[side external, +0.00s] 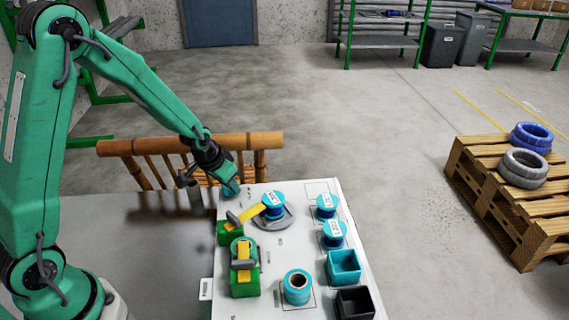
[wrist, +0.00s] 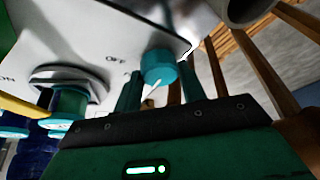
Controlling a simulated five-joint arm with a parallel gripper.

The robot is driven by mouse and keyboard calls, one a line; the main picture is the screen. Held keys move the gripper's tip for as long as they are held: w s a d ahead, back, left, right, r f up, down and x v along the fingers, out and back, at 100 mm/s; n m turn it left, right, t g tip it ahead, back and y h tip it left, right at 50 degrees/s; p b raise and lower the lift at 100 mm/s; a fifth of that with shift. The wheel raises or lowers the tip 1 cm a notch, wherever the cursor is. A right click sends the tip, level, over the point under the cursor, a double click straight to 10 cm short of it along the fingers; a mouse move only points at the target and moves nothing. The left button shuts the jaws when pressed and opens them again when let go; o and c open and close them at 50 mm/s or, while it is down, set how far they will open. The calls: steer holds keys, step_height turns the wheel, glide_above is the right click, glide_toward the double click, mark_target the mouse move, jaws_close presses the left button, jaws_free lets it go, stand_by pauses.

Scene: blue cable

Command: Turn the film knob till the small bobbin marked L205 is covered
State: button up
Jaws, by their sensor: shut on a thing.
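The film knob (wrist: 158,68) is a round teal knob at the corner of the white panel. My gripper (wrist: 160,85) has a teal finger on each side of it and is shut on it. In the side view my gripper (side external: 230,187) is at the panel's far left corner and largely hides the knob. A labelled teal bobbin (side external: 273,208) sits on a grey disc, with a yellow strip beside it. Two more labelled teal bobbins, an upper one (side external: 326,207) and a lower one (side external: 333,236), stand at right. The labels are too small to read, so I cannot tell which is L205.
The white panel (side external: 262,303) also holds green blocks (side external: 245,288) with yellow pieces, an unlabelled bobbin (side external: 297,286), a teal box (side external: 343,268) and a black box (side external: 354,303). A bamboo rail (side external: 190,144) stands close behind my gripper. OFF is printed near the knob.

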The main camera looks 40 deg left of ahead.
steer(key=shift+a, duration=0.1)
steer(key=o, duration=1)
steer(key=shift+c, duration=0.2)
steer(key=v, duration=0.7)
steer(key=shift+r, duration=0.35)
steer(key=shift+s, duration=0.15)
